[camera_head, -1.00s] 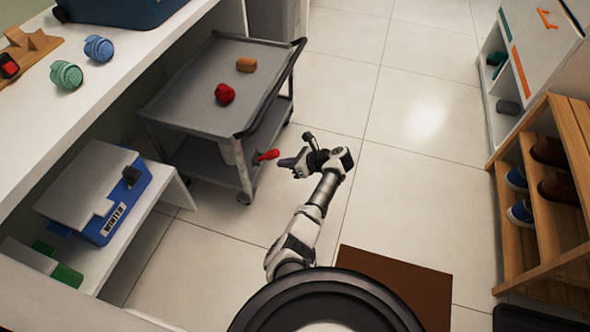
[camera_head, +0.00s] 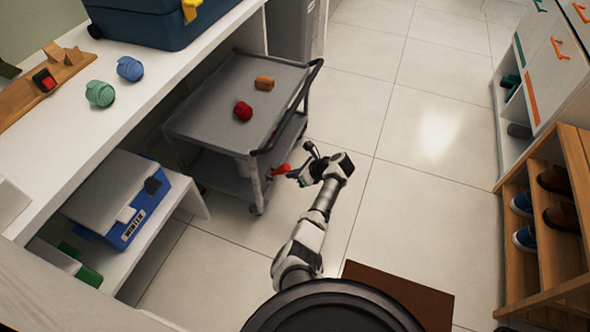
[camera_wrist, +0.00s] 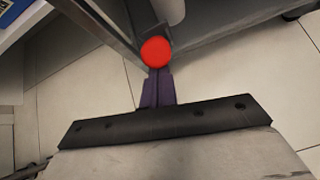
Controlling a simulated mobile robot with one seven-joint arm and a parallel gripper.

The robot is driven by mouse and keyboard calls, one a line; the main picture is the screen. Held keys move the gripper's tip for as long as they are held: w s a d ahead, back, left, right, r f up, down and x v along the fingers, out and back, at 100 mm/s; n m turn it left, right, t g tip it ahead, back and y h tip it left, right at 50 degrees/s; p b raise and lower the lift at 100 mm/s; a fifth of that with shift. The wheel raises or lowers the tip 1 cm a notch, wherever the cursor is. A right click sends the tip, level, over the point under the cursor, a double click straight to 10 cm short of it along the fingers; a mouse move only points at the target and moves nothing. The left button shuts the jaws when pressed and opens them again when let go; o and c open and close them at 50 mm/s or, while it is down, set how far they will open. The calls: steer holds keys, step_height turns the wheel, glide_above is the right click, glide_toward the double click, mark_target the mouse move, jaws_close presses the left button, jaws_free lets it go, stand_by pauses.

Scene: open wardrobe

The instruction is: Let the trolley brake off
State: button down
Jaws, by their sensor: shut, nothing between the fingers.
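The grey trolley (camera_head: 215,105) stands beside the white bench, with two shelves and a dark push handle. A red brake lever (camera_head: 280,170) sticks out low on its near right side. In the wrist view the lever's round red end (camera_wrist: 155,51) faces the camera, just beyond the fingertips. My gripper (camera_head: 294,175) is just right of the lever. Its dark purple fingers (camera_wrist: 157,88) are together and empty. Whether they touch the lever I cannot tell.
A red object (camera_head: 243,111) and an orange-brown block (camera_head: 265,83) lie on the trolley top. A blue box (camera_head: 125,215) sits on the low white shelf at left. A wooden shoe rack (camera_head: 545,210) stands at right.

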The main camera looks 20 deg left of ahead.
steer(key=a+r+h+p, duration=0.1)
steer(key=r+p, duration=0.1)
steer(key=p, duration=0.1)
steer(key=shift+h, duration=0.4)
steer(key=shift+a+f+h+p, duration=0.1)
steer(key=shift+a+h+p, duration=0.25)
steer(key=shift+p, duration=0.4)
steer(key=shift+d+f, duration=0.1)
steer(key=shift+d, duration=0.1)
steer(key=s+d+r+p, duration=0.1)
steer(key=d+r+p, duration=0.2)
steer(key=d+r, duration=0.3)
steer(key=d, duration=0.3)
steer(key=shift+s+d, duration=0.25)
steer(key=shift+d, duration=0.15)
